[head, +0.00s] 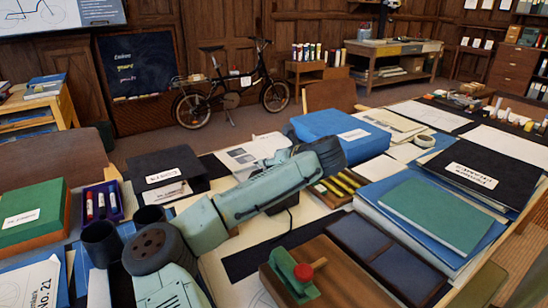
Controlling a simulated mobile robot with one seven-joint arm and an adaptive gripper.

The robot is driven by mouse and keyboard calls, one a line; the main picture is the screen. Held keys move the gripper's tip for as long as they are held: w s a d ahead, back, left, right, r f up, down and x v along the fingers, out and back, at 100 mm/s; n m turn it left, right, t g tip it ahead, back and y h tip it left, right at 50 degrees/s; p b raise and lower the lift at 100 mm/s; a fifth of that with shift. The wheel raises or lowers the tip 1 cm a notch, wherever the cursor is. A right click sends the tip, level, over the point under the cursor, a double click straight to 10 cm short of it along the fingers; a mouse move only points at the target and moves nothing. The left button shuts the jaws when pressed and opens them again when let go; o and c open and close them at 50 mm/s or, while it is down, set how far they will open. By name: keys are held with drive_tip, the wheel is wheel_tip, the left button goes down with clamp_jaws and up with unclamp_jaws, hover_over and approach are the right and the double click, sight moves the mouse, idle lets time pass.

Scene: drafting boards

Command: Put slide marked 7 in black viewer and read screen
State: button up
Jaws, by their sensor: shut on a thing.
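My mint-green arm reaches from the lower left across the desk to a dark joint near the middle. My gripper's fingers cannot be made out; the arm hides that area. A small dark object (289,197) shows just below the arm, mostly covered, and I cannot tell what it is. A wooden tray with yellow and black strips (345,184) lies right of the arm; no number is readable on them. No slide marked 7 can be made out. I cannot identify the black viewer or its screen with certainty. A black box-like item with a white label (158,164) stands left of the arm.
A wooden block with a green clamp and red knob (298,271) is at the front. A blue box (355,143) stands behind the arm. A green book (436,213) lies on papers at right. Dark cups (101,245), a purple marker tray (115,203) and a green box (32,216) crowd the left.

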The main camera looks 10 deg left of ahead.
drive_tip(key=shift+f, duration=0.25)
drive_tip(key=o, duration=0.8)
drive_tip(key=v, duration=1.2)
drive_tip(key=shift+f, duration=0.1)
